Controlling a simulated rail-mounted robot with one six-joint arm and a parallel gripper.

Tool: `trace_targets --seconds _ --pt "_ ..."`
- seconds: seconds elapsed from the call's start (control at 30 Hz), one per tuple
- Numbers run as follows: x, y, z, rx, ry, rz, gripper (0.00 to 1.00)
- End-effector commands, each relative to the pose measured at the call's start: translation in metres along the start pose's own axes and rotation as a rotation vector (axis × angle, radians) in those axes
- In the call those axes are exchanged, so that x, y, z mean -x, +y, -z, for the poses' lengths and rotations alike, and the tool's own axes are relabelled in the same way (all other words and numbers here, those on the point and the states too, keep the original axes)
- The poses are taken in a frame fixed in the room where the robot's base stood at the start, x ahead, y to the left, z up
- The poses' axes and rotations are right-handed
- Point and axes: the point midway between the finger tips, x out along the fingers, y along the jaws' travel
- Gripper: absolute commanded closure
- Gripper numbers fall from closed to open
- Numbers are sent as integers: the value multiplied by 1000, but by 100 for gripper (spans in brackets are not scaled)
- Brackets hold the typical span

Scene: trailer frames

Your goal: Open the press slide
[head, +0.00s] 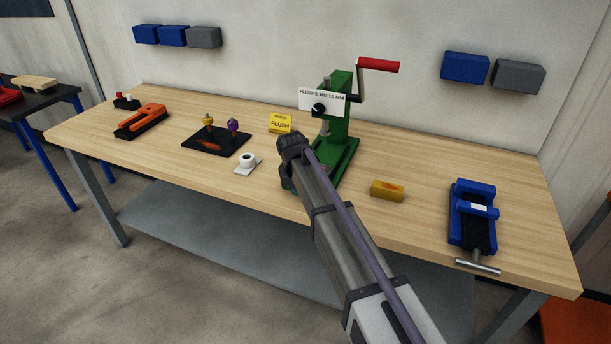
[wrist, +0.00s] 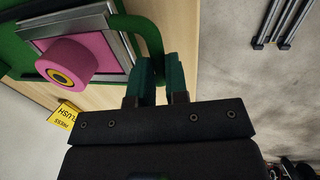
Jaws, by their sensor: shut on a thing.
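The green press (head: 347,88) stands at the back middle of the workbench, with a red-handled crank (head: 378,65) on top. My gripper (head: 290,146) is low at the front left of the press in the head view and covers part of its base. In the wrist view my gripper's two dark fingers (wrist: 161,84) are shut on a curved green handle (wrist: 149,36). Beside it is the metal slide plate (wrist: 117,32), bearing a pink round piece (wrist: 72,60) with a yellow ring. The slide is hidden in the head view.
A yellow flush sign (head: 280,123) stands left of the press. A white ring piece (head: 248,161) and a black tray (head: 201,143) lie further left. A yellow block (head: 387,190) and a blue vise (head: 472,213) are at right. The bench front edge is near my arm.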

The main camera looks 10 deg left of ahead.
Motion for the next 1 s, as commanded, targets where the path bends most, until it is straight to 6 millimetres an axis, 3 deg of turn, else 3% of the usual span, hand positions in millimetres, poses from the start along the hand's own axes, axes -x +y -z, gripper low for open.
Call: trace_targets --seconds 0.1,0.37,0.4,0.67,1.0 --pt "2 -10 0 1 -1 0 100" --pt "2 -10 0 1 -1 0 100" --pt "2 -10 0 0 -1 0 85" --pt "2 -10 0 0 0 0 60" --pt "12 -9 0 0 0 0 60"
